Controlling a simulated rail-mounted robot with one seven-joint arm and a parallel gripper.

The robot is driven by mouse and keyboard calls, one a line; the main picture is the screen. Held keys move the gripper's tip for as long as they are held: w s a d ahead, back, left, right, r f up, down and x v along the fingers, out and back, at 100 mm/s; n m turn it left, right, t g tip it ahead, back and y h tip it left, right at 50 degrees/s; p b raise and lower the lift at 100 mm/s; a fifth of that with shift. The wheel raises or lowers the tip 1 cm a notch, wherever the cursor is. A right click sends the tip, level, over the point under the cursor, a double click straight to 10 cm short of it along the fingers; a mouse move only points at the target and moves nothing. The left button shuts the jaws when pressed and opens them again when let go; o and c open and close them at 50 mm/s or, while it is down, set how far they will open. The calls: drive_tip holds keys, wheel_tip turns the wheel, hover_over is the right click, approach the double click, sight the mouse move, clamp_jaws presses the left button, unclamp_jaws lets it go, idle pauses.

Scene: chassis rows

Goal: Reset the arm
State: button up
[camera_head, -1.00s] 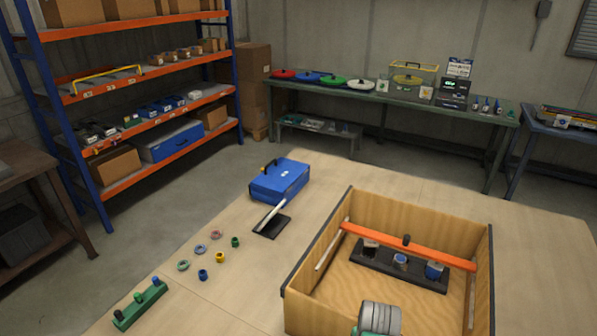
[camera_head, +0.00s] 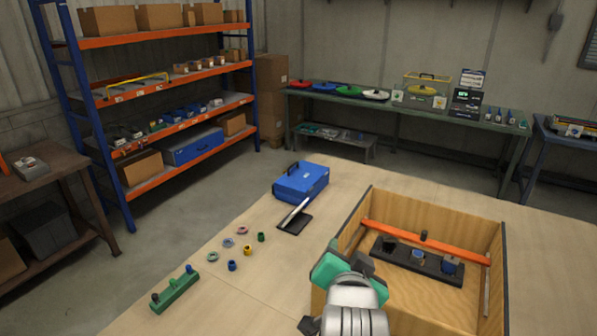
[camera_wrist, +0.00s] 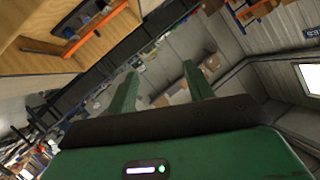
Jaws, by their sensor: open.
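My gripper (camera_wrist: 160,85) shows in the wrist view as two green fingers spread apart, with nothing between them. In the head view, the green and grey end part of my arm (camera_head: 345,285) rises from the bottom edge in front of the wooden box's near left side. The fingers cannot be made out clearly there. The open wooden box (camera_head: 407,314) holds a black block with several parts (camera_head: 418,260) and an orange bar (camera_head: 425,241) across it. In the wrist view the wooden box (camera_wrist: 100,45) is at the upper left, apart from the fingers.
On the table left of the wooden box are a blue case (camera_head: 301,182), a black stand (camera_head: 295,222), several small coloured rings (camera_head: 247,250) and a green block with knobs (camera_head: 175,290). Orange shelves (camera_head: 165,133) stand behind. The table right of the box is clear.

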drive_tip(key=s+a+r+n+t+y, duration=0.1)
drive_tip(key=s+a+r+n+t, duration=0.4)
drive_tip(key=s+r, duration=0.7)
drive_tip(key=s+a+r+n+t+y, duration=0.15)
drive_tip(key=s+a+r+t, duration=0.35)
drive_tip(key=s+r, duration=0.75)
wheel_tip(320, 180, up, 23)
drive_tip(key=w+t+p, duration=0.1)
drive_tip(key=w+p, duration=0.1)
drive_tip(key=p, duration=1.8)
drive_tip(key=shift+d+n, duration=0.35)
drive_tip(key=shift+n, duration=0.1)
